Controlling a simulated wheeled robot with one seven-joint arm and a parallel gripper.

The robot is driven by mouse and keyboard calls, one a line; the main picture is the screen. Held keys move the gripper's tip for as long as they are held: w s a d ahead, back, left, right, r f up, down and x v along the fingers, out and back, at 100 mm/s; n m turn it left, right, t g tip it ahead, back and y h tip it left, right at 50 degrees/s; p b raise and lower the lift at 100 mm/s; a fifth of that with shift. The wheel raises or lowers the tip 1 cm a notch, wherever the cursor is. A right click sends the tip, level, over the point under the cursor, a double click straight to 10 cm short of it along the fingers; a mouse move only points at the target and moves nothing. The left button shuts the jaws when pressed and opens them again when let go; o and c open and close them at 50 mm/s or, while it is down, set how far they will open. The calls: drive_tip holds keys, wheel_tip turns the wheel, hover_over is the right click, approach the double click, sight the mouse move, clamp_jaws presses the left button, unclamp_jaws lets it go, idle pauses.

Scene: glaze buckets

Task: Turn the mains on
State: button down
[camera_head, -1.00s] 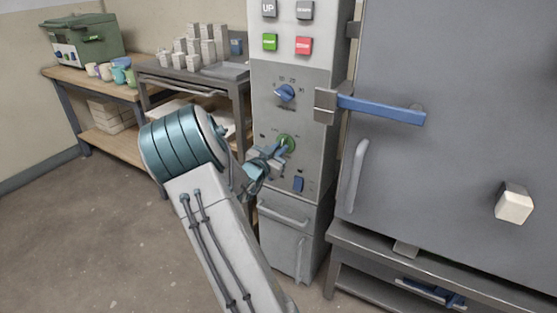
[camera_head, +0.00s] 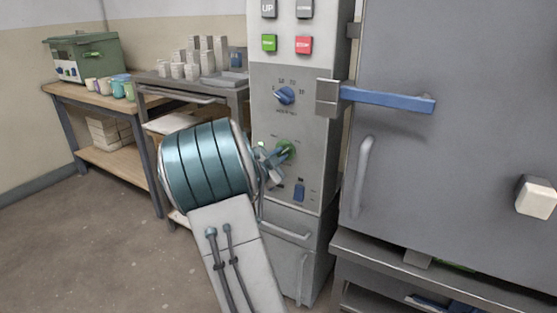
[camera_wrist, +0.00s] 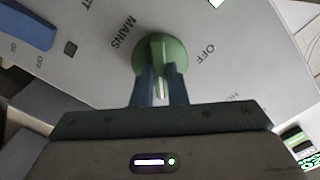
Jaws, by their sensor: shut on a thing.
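The green mains knob (camera_head: 286,150) is on the front of the grey control cabinet (camera_head: 262,205), below a blue dial. In the wrist view the green knob (camera_wrist: 156,62) stands between the labels MAINS and OFF. My gripper (camera_wrist: 160,88) is shut on the knob's raised grip, with one blue finger on each side. In the head view my gripper (camera_head: 276,157) reaches the knob from the left, and my wrist hides part of the cabinet's lower left. The knob's exact pointer position is hard to read.
A blue dial (camera_head: 286,96) and green and red buttons (camera_head: 303,45) are above the knob. A blue rocker switch (camera_head: 299,191) is below it. A kiln door with a blue handle (camera_head: 390,100) stands to the right.

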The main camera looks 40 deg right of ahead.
drive_tip(key=shift+f, duration=0.1)
idle(0.3)
drive_tip(key=c, duration=1.4)
unclamp_jaws()
drive_tip(key=shift+c, duration=0.2)
drive_tip(key=shift+a, duration=0.15)
drive_tip(key=p+v, duration=0.3)
drive_tip(key=v, duration=1)
drive_tip(key=shift+a, duration=0.3)
